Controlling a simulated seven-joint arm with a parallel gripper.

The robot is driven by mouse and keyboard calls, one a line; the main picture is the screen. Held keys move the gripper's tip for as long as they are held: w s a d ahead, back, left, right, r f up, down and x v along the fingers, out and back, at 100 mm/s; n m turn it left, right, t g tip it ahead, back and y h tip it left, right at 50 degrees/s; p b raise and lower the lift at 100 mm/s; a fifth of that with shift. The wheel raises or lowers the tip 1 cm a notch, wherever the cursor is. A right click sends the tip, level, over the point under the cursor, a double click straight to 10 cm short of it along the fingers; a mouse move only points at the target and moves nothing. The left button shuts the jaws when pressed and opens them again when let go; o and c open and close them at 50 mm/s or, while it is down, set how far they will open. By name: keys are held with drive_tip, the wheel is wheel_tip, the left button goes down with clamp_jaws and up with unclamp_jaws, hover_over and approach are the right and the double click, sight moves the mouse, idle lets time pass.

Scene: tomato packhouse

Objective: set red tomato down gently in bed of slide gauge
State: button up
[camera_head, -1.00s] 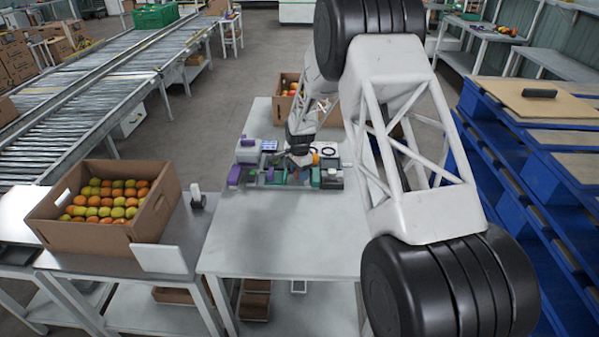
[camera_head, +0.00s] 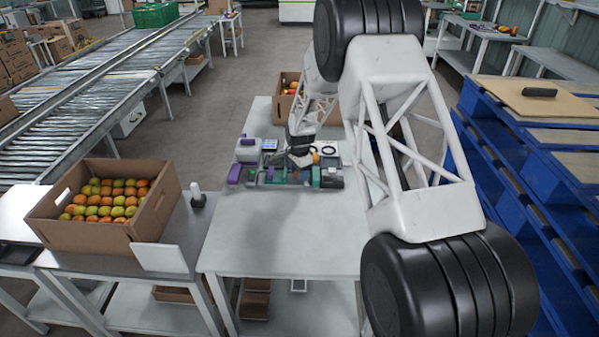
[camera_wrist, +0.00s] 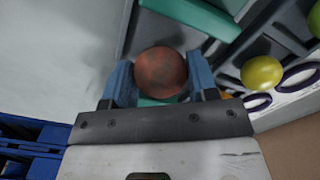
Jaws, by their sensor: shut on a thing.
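My gripper (camera_wrist: 160,84) is shut on the red tomato (camera_wrist: 160,72), which sits between its two blue fingers in the wrist view. In the wrist view, teal blocks of the slide gauge (camera_wrist: 195,14) show beyond and beneath the tomato; I cannot tell whether the tomato touches the bed. In the head view my arm reaches down to the grey tray area with teal and purple parts (camera_head: 290,176) on the white table, and the tomato is not distinguishable there.
A yellow-green tomato (camera_wrist: 262,73) lies in a grey tray section right of my gripper. On the left, a cardboard box (camera_head: 90,232) holds many tomatoes. Another box (camera_head: 287,90) stands at the table's back. The white table's front (camera_head: 285,240) is clear. Blue pallets (camera_head: 500,150) stand right.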

drive_tip(key=shift+f, duration=0.25)
drive_tip(key=o, duration=0.8)
drive_tip(key=shift+c, duration=0.5)
drive_tip(key=shift+c, duration=1.2)
drive_tip(key=shift+r, duration=0.1)
drive_tip(key=shift+r, duration=3.4)
drive_tip(key=shift+r, duration=0.1)
